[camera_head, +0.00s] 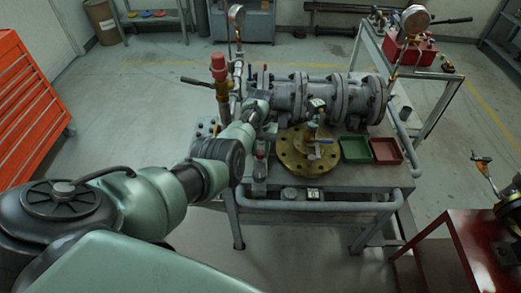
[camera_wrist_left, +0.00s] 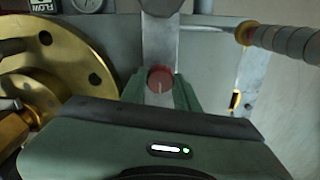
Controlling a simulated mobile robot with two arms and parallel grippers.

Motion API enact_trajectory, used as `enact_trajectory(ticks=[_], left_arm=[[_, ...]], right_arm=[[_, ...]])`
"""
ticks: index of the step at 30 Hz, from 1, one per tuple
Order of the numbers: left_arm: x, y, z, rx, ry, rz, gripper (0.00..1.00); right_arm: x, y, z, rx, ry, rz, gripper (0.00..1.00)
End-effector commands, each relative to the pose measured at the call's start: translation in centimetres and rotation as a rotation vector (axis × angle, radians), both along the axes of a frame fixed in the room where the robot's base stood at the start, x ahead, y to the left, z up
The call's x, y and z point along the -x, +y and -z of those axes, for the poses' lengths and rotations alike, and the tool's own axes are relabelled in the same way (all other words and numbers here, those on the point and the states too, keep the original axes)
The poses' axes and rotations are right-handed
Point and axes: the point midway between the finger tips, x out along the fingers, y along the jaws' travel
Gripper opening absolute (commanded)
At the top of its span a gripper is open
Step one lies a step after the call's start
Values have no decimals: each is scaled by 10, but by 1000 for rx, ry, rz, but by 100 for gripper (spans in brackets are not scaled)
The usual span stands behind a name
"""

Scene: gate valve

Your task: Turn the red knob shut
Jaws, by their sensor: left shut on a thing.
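The red knob (camera_wrist_left: 160,78) is round with a pale line on its face. It sits between the two green fingers of my left gripper (camera_wrist_left: 160,88) in the left wrist view. The fingers are shut on its sides. In the head view my left arm reaches in from the left, and the left gripper (camera_head: 262,109) is at the left end of the grey flanged pipe valve (camera_head: 305,97). The knob is hidden there behind my gripper and wrist. My right gripper is not in view.
A brass flange (camera_head: 296,166) lies on the bench right of my arm and fills the left of the wrist view. A pipe with a red cap (camera_head: 219,65) stands close to my wrist. An orange cabinet (camera_head: 25,110) stands left.

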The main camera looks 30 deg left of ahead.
Motion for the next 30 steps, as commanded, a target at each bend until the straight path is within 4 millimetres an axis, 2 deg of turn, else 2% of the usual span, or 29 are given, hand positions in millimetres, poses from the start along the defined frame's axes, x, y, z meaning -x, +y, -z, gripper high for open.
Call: enact_trajectory(ticks=[15, 16, 18, 26, 30], left_arm=[[-1, 1, -1, -1, -3, 18, 0], [-1, 1, -1, -1, -3, 18, 39], [-1, 1, -1, -1, -3, 18, 52], [0, 0, -1, 0, -1, 16, 52], [-1, 1, -8, -1, -3, 16, 52]], right_arm=[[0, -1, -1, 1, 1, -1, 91], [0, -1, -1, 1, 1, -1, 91], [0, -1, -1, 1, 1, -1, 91], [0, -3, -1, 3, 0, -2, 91], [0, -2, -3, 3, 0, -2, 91]])
